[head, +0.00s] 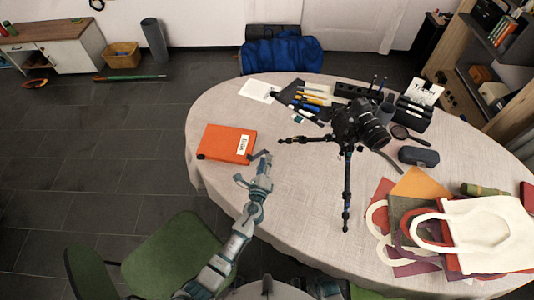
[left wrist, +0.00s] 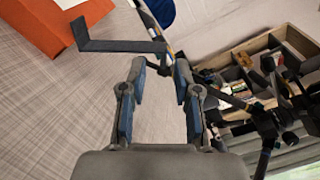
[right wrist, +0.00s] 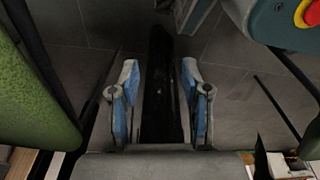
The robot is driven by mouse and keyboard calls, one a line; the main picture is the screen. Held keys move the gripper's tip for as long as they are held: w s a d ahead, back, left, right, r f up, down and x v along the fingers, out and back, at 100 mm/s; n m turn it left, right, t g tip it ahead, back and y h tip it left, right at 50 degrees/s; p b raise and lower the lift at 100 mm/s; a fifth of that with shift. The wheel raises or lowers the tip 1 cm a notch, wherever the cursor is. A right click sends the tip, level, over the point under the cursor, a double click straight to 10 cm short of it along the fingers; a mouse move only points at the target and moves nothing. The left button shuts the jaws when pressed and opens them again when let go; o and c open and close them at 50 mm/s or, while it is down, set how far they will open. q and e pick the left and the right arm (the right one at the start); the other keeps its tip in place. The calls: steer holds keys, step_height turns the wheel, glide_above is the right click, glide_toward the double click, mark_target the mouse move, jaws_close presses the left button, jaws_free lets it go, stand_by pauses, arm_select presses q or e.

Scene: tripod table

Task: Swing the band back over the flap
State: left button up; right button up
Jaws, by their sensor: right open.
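An orange folder-like case (head: 225,142) with a white label lies flat on the left part of the table. In the left wrist view only a corner of the orange case (left wrist: 47,22) shows, at the top left. A thin dark bent strip (left wrist: 122,46), perhaps the band, sticks out beside that corner. I cannot make out the flap's edge. My left gripper (head: 252,169) is open and empty, just right of and below the case in the head view. The strip lies beyond its fingertips (left wrist: 158,72), apart from them. My right gripper (right wrist: 160,85) is open and empty, over the dark floor.
A camera on a black tripod (head: 358,125) stands right of my left gripper, one leg reaching toward it. Tote bags (head: 485,235) lie at the right. A pen tray (head: 312,96) is at the back. A green chair (head: 172,255) stands at the front left.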

arm_select(q)
steer(key=w, duration=0.1)
steer(key=w+d, duration=0.1)
steer(key=w, duration=0.2)
steer(key=shift+d, duration=0.25)
steer(key=shift+s+a, duration=0.1)
steer(key=shift+a, duration=0.1)
steer(key=shift+a, duration=0.1)
jaws_close()
